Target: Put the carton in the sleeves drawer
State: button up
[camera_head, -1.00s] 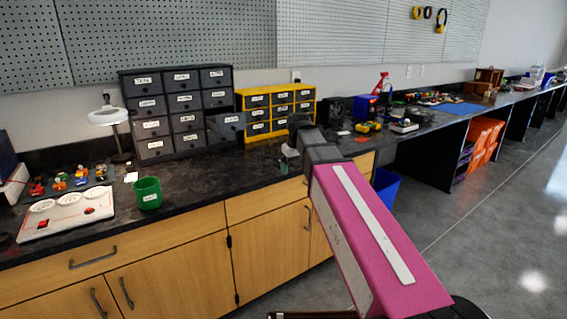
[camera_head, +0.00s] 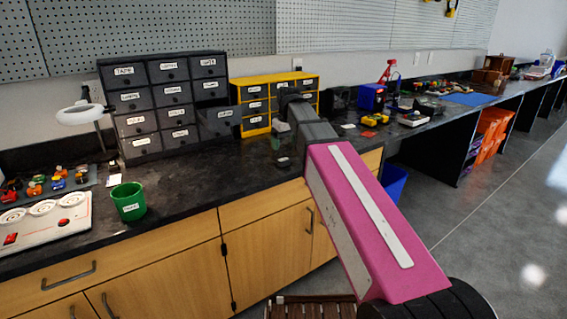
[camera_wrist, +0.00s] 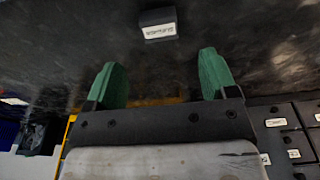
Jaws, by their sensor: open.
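A small dark box with a white label, which looks like the carton (camera_wrist: 158,25), lies on the black counter in the wrist view. In the head view the carton (camera_head: 284,162) shows small, just below my gripper. My gripper (camera_wrist: 163,68) is open and empty, its green fingers spread. The carton is ahead of the fingertips, apart from them and roughly centred between them. In the dark grey drawer cabinet (camera_head: 165,96), one labelled drawer (camera_head: 217,121) stands pulled out to the left of my gripper. Its label is too small to read surely, and its inside is hidden.
A yellow drawer cabinet (camera_head: 256,106) stands right of the grey one. A green cup (camera_head: 128,202), a white lamp (camera_head: 80,114) and a white panel (camera_head: 45,222) are on the left counter. Tools and a blue box (camera_head: 371,96) lie farther right. Counter before the grey cabinet is clear.

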aim_at(283, 159)
jog(key=shift+w+a+f, duration=0.1)
jog(key=shift+w+f, duration=0.05)
jog(key=shift+f, duration=1.1)
jog(key=shift+w+a+f, duration=0.1)
jog(key=shift+f, duration=1.15)
jog(key=shift+w+a+f, duration=0.1)
jog(key=shift+w+f, duration=0.05)
jog(key=shift+f, duration=1.1)
jog(key=c, duration=1.1)
jog(key=shift+o, duration=0.2)
jog(key=shift+r, duration=0.1)
